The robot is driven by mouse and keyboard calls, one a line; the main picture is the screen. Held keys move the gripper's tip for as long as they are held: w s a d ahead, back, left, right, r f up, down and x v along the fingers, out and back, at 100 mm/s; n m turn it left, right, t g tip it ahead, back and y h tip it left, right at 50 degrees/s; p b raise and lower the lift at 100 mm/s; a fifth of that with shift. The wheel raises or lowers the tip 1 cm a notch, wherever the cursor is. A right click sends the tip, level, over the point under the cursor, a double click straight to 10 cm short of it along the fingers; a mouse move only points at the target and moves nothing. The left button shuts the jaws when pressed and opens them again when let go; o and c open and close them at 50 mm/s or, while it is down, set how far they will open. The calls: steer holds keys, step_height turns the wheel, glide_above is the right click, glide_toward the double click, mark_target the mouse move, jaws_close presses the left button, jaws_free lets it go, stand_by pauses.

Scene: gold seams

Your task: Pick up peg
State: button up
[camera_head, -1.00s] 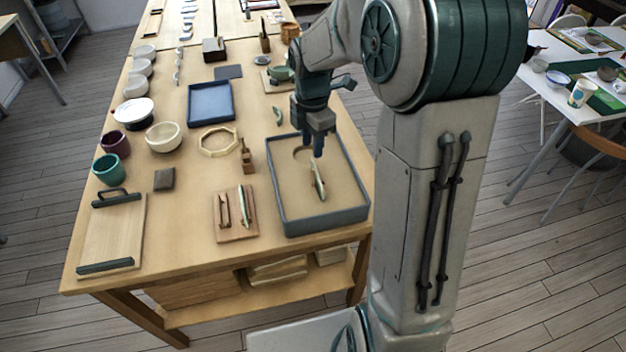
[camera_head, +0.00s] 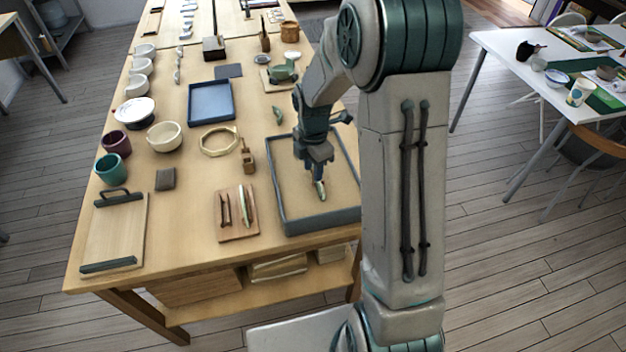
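A small, slim, pale object with a dark tip, which I take to be the peg (camera_head: 321,188), is in the grey-rimmed tray (camera_head: 300,226) with a sand-coloured floor. My gripper (camera_head: 316,186) points down over the tray, with its fingertips right at the peg. The fingers hide part of the peg. At this size I cannot tell whether they are closed on it or only beside it.
A wooden board (camera_head: 237,233) with slim tools lies left of the tray. A small wooden figure-like item (camera_head: 248,160) and an octagonal ring (camera_head: 219,141) stand farther back. A blue tray (camera_head: 211,101), bowls (camera_head: 164,137) and cups (camera_head: 111,170) fill the left and back.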

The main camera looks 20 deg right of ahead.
jaws_close()
